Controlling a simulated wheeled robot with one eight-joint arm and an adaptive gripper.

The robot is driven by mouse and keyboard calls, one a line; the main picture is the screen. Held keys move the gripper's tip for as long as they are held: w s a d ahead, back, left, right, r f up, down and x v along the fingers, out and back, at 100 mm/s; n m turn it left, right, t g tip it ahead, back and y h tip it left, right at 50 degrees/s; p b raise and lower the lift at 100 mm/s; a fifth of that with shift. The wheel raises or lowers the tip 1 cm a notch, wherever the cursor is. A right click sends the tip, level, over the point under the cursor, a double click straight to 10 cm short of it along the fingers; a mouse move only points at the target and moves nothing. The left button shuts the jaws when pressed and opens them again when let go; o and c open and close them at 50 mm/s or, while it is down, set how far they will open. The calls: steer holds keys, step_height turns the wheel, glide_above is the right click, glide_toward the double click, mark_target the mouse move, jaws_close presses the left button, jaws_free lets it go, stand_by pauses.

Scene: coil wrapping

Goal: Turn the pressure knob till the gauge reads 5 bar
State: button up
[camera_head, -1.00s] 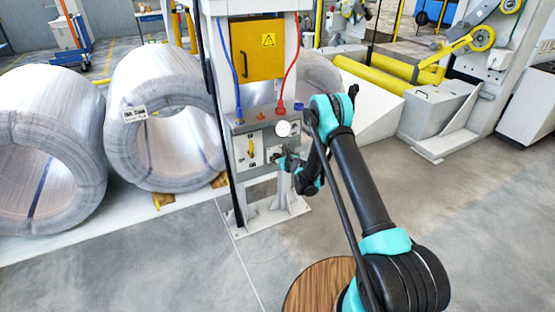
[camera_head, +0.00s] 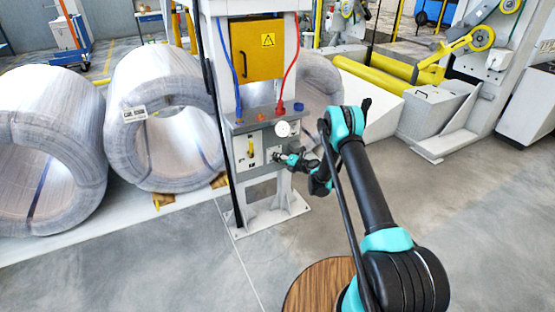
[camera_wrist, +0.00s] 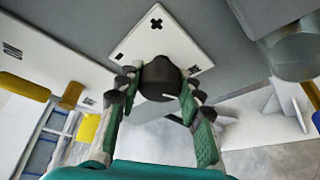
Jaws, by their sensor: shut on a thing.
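The pressure knob (camera_wrist: 161,79) is black and round with a pale mark. It sits on a white plate (camera_wrist: 154,38) with a plus sign at one end. My gripper (camera_wrist: 161,95) is shut on the knob, one finger on each side of it in the wrist view. In the head view my gripper (camera_head: 283,159) meets the right part of the grey control panel, and it hides most of the knob there. The round white gauge (camera_head: 282,129) is just above; its needle and numbers are too small to read. In the wrist view a round fitting (camera_wrist: 300,50) is at the upper right.
A yellow lever (camera_head: 251,147) is on the panel left of my gripper. Large wire coils (camera_head: 165,120) stand at left. The floor in front is clear.

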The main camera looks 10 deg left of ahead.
steer(key=shift+m+y, duration=0.5)
steer(key=shift+m, duration=0.5)
steer(key=o, duration=1.2)
steer(key=shift+c, duration=0.2)
steer(key=shift+d, duration=0.1)
steer(key=v, duration=0.7)
steer(key=shift+d, duration=0.15)
steer(key=shift+s+f, duration=0.1)
